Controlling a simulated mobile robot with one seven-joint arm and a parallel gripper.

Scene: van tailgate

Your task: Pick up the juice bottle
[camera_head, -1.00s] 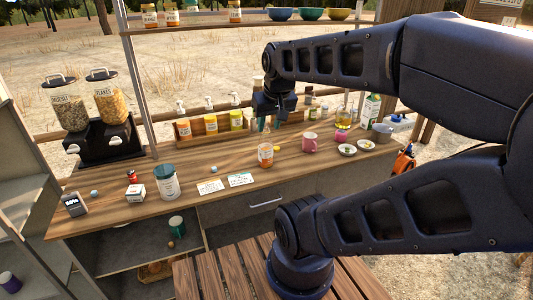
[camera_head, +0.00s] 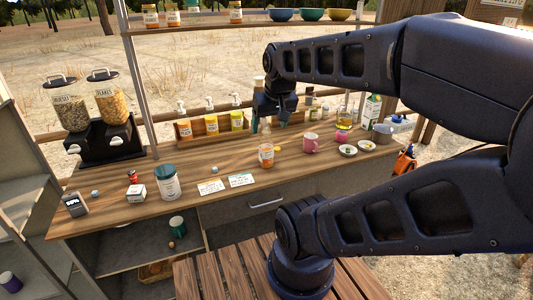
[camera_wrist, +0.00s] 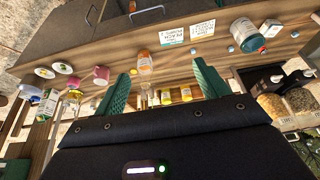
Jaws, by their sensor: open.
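The juice bottle (camera_head: 266,156) is a small clear bottle with orange contents and a pale label. It stands upright on the wooden counter (camera_head: 120,204), near its middle. In the wrist view, which is turned upside down, the bottle (camera_wrist: 145,63) shows between the two green fingers, nearer the left one and beyond the fingertips. My gripper (camera_head: 269,122) is open and empty, above and behind the bottle in the head view. Its open fingers also show in the wrist view (camera_wrist: 161,70). Nothing covers the bottle's label side.
A pink mug (camera_head: 310,143) stands right of the bottle, and two cards (camera_head: 241,180) lie to its left. A rack of pump bottles (camera_head: 211,124) lines the back edge.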

